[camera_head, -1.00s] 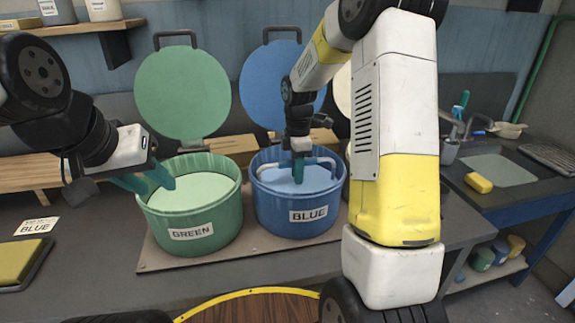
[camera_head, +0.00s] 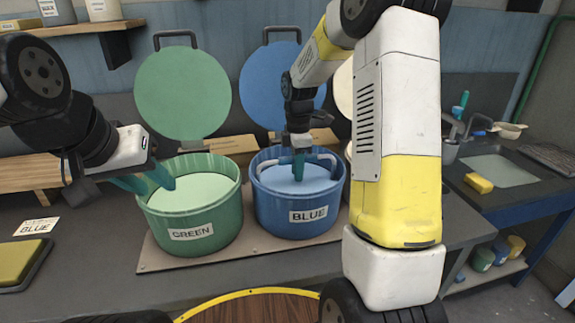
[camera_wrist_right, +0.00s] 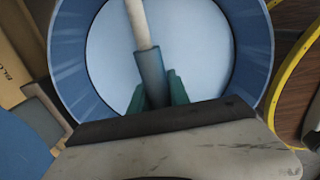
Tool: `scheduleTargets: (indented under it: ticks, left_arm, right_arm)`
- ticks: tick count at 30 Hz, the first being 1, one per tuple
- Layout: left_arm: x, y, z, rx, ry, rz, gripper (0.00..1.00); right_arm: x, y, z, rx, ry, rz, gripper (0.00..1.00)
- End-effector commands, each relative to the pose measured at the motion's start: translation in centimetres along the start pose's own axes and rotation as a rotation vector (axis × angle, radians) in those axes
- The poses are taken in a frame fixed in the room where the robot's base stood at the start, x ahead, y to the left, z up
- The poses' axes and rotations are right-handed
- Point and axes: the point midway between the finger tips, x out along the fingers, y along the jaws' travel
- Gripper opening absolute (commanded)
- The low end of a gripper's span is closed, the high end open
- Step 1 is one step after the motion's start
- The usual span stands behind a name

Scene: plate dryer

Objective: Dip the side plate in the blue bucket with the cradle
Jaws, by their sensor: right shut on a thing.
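The blue bucket (camera_head: 300,220) stands on the bench with its round blue lid (camera_head: 270,85) raised behind it. Pale blue liquid shows inside, also in the right wrist view (camera_wrist_right: 110,75). My right gripper (camera_head: 298,166) is over the bucket's opening, shut on the cradle (camera_wrist_right: 150,75), whose pale bar with a grey-blue grip lies between the teal fingers (camera_wrist_right: 158,92). Pale cradle parts (camera_head: 325,161) show beside the fingers. The side plate cannot be made out; it may be hidden. My left gripper (camera_head: 147,182) is open and empty at the green bucket's left rim.
The green bucket (camera_head: 195,232) stands close left of the blue one, its lid (camera_head: 182,92) raised. A "BLUE" card (camera_head: 36,227) and a yellow pad (camera_head: 18,262) lie at left. A sink (camera_head: 500,170) and yellow sponge (camera_head: 479,183) are at right.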

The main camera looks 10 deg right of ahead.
Motion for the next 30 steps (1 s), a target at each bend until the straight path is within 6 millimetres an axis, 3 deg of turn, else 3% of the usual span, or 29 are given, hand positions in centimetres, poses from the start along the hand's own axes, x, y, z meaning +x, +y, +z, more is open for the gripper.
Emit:
scheduleTargets:
  ticks: [30]
  left_arm:
    - [0.0,0.0,0.0,0.000,0.000,0.000,0.36]
  right_arm:
    - [-5.7,0.0,0.0,0.000,0.001,0.002,0.00]
